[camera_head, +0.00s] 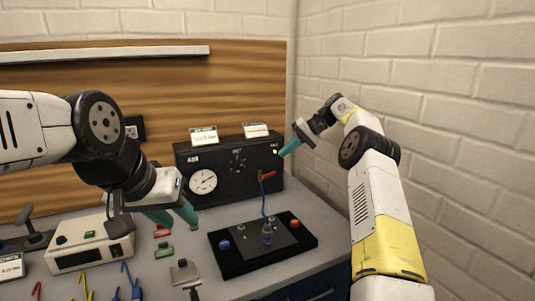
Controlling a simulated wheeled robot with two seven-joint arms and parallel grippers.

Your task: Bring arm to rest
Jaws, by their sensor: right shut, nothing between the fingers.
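My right gripper (282,152), with teal fingers, is shut and empty. It hangs in the air in front of the right end of the black gauge box (228,182), pointing left. My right arm comes in from the lower right, its elbow raised near the brick wall. My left gripper (177,221) points down over the bench left of the gauge box. Its two teal fingers are apart, and I see nothing between them.
A cream instrument (75,254), clips and coloured hooks crowd the left.

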